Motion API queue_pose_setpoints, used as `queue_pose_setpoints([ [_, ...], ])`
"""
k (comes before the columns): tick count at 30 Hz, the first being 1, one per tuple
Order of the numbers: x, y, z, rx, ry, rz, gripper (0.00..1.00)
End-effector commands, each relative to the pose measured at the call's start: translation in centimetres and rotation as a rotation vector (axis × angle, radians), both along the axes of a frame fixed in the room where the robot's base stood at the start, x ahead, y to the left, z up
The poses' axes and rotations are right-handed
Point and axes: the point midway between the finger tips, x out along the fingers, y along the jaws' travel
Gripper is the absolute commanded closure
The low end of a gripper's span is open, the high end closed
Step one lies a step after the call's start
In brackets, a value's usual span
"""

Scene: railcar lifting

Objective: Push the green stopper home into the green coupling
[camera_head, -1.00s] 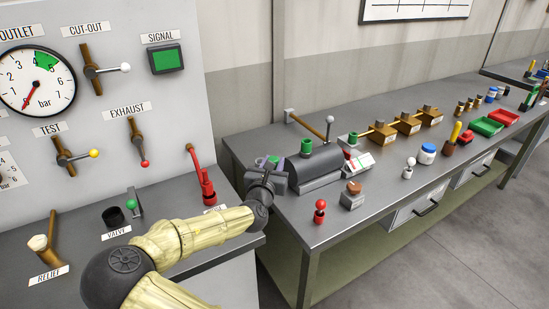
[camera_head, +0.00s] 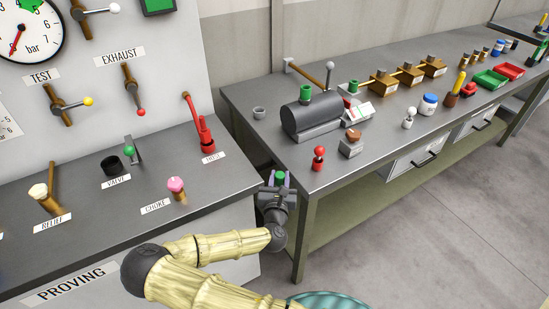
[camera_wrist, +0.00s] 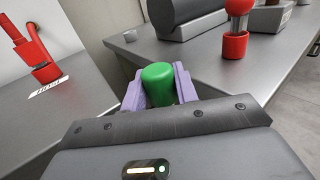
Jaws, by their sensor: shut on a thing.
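My gripper (camera_head: 279,179) is shut on the green stopper (camera_wrist: 159,84), a rounded green cylinder held between two lilac fingers. In the head view it is in front of the gap between the console and the bench. A green open-looking fitting (camera_head: 305,94) stands on top of the dark tank on the bench. A smaller green fitting (camera_head: 353,87) sits on a grey block behind it. I cannot tell which of them is the green coupling. Neither fitting shows in the wrist view. The stopper is apart from both, and its lower end is hidden.
The dark tank (camera_head: 312,118) lies on the bench (camera_head: 265,140). A small grey cup (camera_head: 259,113) is left of it. A red knob (camera_head: 319,158) and a brown-topped block (camera_head: 351,143) stand near the front edge. The console's red lever (camera_head: 204,132) rises at left.

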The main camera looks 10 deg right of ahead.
Motion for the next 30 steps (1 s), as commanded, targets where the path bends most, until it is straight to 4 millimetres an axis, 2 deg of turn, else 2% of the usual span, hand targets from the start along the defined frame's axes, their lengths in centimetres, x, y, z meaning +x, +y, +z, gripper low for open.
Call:
queue_pose_setpoints([
  [1,-0.2,-0.1,-2.2,0.0,0.0,0.003,0.95],
  [3,-0.5,-0.2,-3.9,0.0,0.0,0.005,0.95],
  [6,-0.6,-0.2,-6.0,-0.001,0.0,0.008,0.95],
  [10,-0.7,-0.3,-7.9,0.0,0.0,0.008,0.95],
  [14,-0.7,-0.3,-8.4,0.0,0.0,0.008,0.95],
  [30,-0.7,-0.2,-8.2,0.0,0.0,0.009,0.95],
])
